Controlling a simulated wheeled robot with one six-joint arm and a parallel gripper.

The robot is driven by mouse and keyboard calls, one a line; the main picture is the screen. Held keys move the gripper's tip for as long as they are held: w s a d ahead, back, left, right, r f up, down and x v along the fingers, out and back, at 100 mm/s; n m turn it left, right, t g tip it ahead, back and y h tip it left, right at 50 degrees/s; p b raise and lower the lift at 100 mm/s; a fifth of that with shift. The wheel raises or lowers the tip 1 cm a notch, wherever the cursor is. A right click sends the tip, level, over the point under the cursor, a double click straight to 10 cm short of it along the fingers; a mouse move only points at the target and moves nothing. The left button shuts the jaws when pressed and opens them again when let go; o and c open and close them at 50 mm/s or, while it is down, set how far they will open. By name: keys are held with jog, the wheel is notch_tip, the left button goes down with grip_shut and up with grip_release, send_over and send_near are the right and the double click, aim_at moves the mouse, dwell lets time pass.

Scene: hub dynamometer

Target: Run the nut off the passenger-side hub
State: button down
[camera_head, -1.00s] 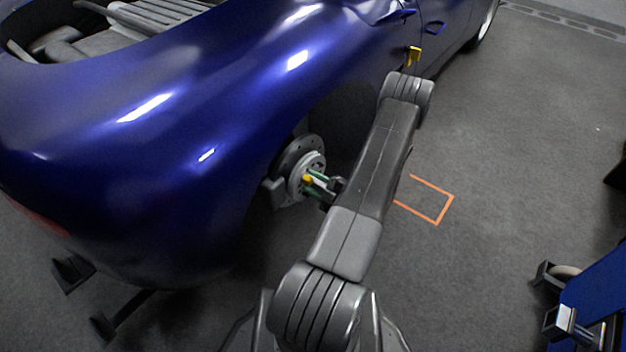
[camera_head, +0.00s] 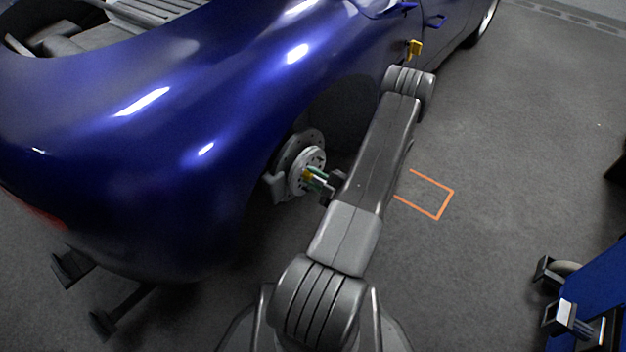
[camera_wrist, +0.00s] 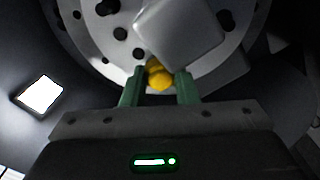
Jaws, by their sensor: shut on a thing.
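The bare hub (camera_head: 311,158) with its disc shows in the wheel opening of the blue car; in the wrist view the pale hub face (camera_wrist: 105,45) with dark holes fills the top. A small yellow nut (camera_wrist: 158,75) sits between my gripper's green fingers (camera_wrist: 160,88), which are shut on it. The nut is close to the hub face; I cannot tell whether it still touches the hub. In the head view my gripper (camera_head: 314,178) is at the hub's lower right. A pale grey block (camera_wrist: 182,35) hides part of the hub centre.
The blue car body (camera_head: 190,130) overhangs the hub on the left. An orange floor marking (camera_head: 440,203) lies right of my arm. A blue wheeled unit (camera_head: 600,290) stands at lower right. Dark stand feet (camera_head: 72,267) are at lower left. The floor between is clear.

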jog(key=n+b, duration=0.2)
jog(key=n, duration=0.3)
jog(key=shift+w+d+n+b, duration=0.1)
jog(key=shift+n+b, duration=0.25)
jog(key=shift+n, duration=0.05)
jog(key=n+b, duration=0.1)
jog(key=n, duration=0.2)
jog(key=shift+r+n+b, duration=0.15)
jog(key=shift+n+b, duration=0.15)
jog(key=c, duration=1.3)
grip_release()
